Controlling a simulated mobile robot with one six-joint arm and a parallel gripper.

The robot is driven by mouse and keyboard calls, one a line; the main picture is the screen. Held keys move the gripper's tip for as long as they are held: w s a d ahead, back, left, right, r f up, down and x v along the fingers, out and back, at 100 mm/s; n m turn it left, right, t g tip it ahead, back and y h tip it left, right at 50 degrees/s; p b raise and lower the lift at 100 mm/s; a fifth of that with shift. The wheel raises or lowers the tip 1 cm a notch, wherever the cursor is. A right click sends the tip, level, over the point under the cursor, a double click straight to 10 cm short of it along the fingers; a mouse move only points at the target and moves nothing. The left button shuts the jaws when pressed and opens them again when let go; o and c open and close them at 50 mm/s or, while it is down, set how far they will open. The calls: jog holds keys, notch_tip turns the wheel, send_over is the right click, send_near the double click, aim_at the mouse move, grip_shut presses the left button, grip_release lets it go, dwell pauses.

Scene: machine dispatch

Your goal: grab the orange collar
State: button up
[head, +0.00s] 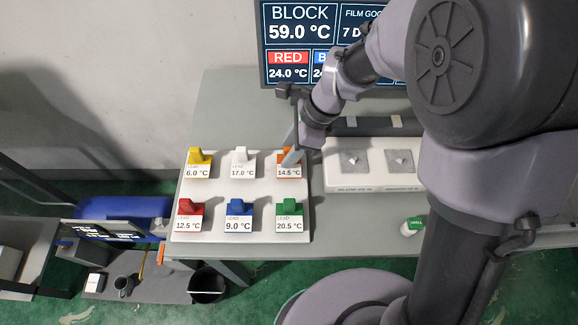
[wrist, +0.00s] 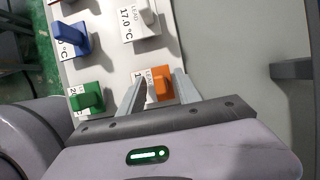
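The orange collar (head: 283,155) sits in the far right place of a white board on the table, behind a card reading 14.5 °C. In the wrist view the orange collar (wrist: 160,86) lies between the two fingers of my gripper (wrist: 159,82). The fingers are apart, one on each side of it, and I see no clear contact.
The white board (head: 244,190) also holds yellow (head: 199,156), white (head: 240,155), red (head: 190,208), blue (head: 239,207) and green (head: 289,207) pieces with cards. A pale fixture (head: 345,180) stands to the right. A screen (head: 298,40) stands behind the table.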

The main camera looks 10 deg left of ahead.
jog(key=shift+a+f, duration=0.1)
jog(key=shift+f, duration=0.05)
grip_shut()
